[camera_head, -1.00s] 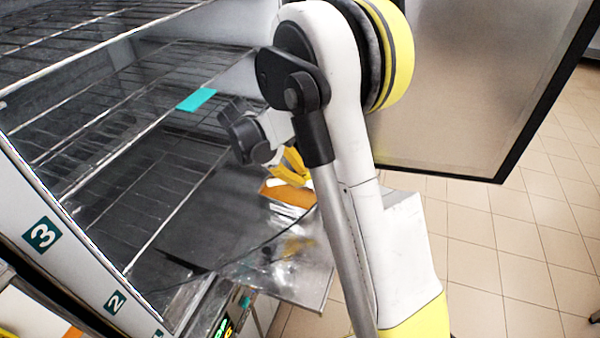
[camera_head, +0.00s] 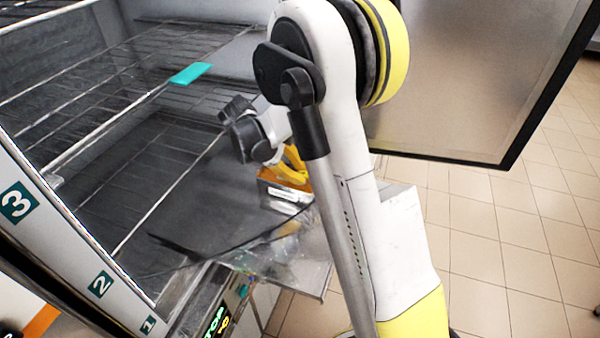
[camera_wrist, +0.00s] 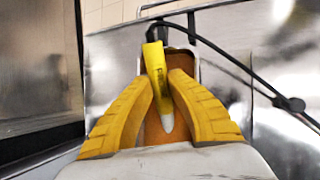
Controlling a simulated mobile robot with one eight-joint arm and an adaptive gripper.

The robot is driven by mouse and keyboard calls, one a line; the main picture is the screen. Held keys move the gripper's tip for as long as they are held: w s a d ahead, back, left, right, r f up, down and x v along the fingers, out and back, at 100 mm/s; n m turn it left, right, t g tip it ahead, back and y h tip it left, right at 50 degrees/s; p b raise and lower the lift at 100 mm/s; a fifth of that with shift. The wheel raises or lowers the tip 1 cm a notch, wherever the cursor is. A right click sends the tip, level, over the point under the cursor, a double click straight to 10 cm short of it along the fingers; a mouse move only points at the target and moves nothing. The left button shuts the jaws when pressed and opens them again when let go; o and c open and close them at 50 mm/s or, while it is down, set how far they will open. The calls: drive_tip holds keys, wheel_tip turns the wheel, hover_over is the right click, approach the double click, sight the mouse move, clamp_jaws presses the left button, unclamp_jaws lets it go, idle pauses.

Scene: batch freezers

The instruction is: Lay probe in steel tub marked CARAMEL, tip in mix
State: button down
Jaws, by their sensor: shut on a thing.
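My gripper (camera_wrist: 169,82) has yellow fingers and is shut on the probe (camera_wrist: 155,68) in the wrist view. The probe has a yellow body with a black cable at its upper end and a pale tip pointing toward the camera. Behind it lies an orange-brown patch (camera_wrist: 152,128) set in steel, which looks like mix in a narrow tub. Whether the tip touches it, I cannot tell. In the head view my gripper (camera_head: 294,163) is partly hidden by my arm, above an orange area with a white label (camera_head: 290,196). I cannot read CARAMEL anywhere.
Wire shelves (camera_head: 75,110) with a teal tag (camera_head: 190,73) fill the open cabinet at left. A lit display (camera_head: 214,322) sits below. An open steel door (camera_head: 460,80) stands right; tiled floor is clear. The black cable (camera_wrist: 245,75) crosses the wrist view.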

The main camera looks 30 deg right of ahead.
drive_tip(key=c, duration=1.3)
unclamp_jaws()
drive_tip(key=shift+c, duration=0.2)
drive_tip(key=v, duration=0.7)
drive_tip(key=shift+a+r, duration=0.15)
drive_tip(key=shift+r, duration=0.1)
drive_tip(key=s+a+f+m+t+y+b, duration=0.1)
drive_tip(key=s+a+m+t+y+b, duration=0.2)
drive_tip(key=s, duration=0.6)
drive_tip(key=s+a+f+m+t+y+b, duration=0.1)
drive_tip(key=s+a+m+t+y+b, duration=0.2)
drive_tip(key=s+a+m+t+b, duration=0.2)
drive_tip(key=s+a+t+b, duration=0.1)
drive_tip(key=s+a, duration=0.2)
drive_tip(key=s, duration=0.1)
drive_tip(key=shift+s+a+f+t, duration=0.2)
drive_tip(key=shift+s+a+t, duration=0.1)
drive_tip(key=shift+s, duration=0.1)
